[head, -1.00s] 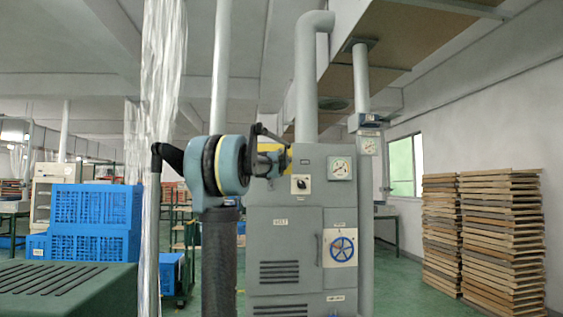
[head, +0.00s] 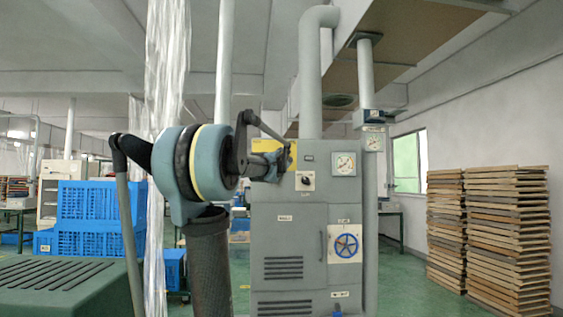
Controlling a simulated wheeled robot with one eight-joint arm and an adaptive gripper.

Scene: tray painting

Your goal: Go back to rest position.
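My arm rises from the bottom of the head view, with a dark sleeve and a large blue-grey joint. Beyond the joint, a dark bracket and a smaller blue-grey part of my arm reach toward the right, in front of the grey machine (head: 290,235). I make out no gripper fingers, so I cannot tell what the gripper holds.
The grey machine has dials, a blue handwheel (head: 346,246) and a tall pipe (head: 310,80). Stacked wooden trays (head: 507,230) stand at the right. Blue crates (head: 88,222) are at the left. Green floor (head: 400,285) is open between machine and stacks.

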